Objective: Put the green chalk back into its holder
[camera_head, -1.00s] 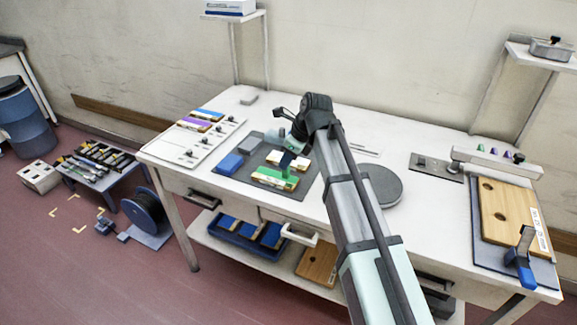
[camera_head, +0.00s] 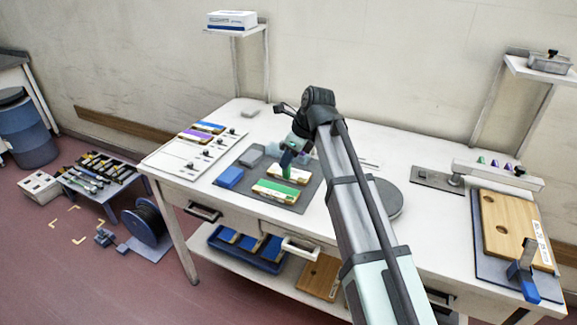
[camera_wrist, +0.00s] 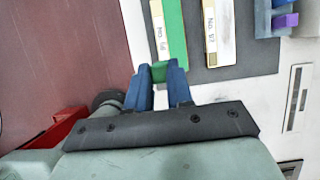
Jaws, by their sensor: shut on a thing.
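My gripper (camera_head: 287,162), with blue fingers, is above the dark grey mat on the bench. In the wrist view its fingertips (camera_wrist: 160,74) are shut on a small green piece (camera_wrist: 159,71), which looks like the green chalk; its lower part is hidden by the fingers. It also shows as a dark green tip in the head view (camera_head: 286,173). A green-topped block with a white label (camera_head: 277,190) lies on the mat below. A pale rack (camera_head: 498,176) at the right of the bench holds several small coloured pieces, among them purple and green; this may be the holder.
Another labelled block (camera_head: 289,172), a blue block (camera_head: 230,177) and a grey block (camera_head: 250,154) are on the mat (camera_head: 236,189). A round grey disc (camera_head: 388,198) lies beside my arm. A wooden board (camera_head: 507,230) with a blue clamp (camera_head: 524,281) is at the right.

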